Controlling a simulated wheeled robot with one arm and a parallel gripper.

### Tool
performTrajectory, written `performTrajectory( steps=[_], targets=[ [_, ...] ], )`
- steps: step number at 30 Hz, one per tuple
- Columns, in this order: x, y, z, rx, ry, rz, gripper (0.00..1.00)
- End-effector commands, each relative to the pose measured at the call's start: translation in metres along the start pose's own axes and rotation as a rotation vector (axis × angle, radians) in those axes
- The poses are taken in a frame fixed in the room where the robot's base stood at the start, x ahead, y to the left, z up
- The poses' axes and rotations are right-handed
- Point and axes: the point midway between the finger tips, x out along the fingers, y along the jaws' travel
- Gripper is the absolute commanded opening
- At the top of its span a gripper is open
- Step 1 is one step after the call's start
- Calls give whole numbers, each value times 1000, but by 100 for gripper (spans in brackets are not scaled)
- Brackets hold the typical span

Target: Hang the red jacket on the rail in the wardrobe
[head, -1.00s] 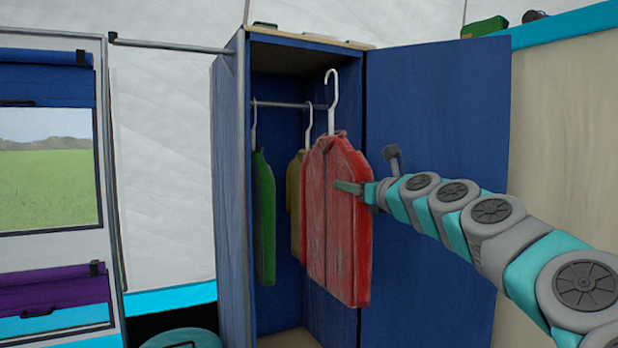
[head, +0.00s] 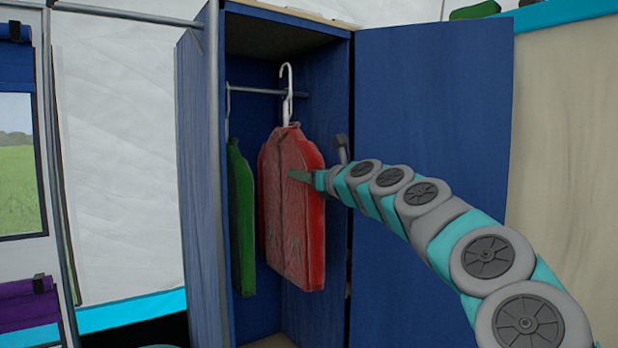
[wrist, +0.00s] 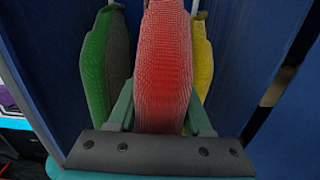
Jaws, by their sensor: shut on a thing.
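The red jacket (head: 285,225) hangs upright on a white hanger (head: 287,95) in front of the open blue wardrobe (head: 335,120). My gripper (head: 303,176) is shut on the jacket's right side. In the wrist view the red jacket (wrist: 163,70) sits between my two fingers (wrist: 162,115). The hanger's hook is at about the height of the rail (head: 255,90) in the head view. I cannot tell whether the hook is over the rail or in front of it.
A green jacket (head: 240,215) hangs on the rail to the left. A yellow jacket (wrist: 202,65) shows to the right in the wrist view and is hidden behind the red one in the head view. The open wardrobe door (head: 430,100) stands behind my arm.

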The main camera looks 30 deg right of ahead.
Motion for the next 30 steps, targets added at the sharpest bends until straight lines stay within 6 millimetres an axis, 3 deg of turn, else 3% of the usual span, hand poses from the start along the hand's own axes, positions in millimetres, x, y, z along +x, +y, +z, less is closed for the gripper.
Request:
performTrajectory(
  steps=[30],
  targets=[
    [73, 0, -1, -1, -2, -1, 0]
  ],
)
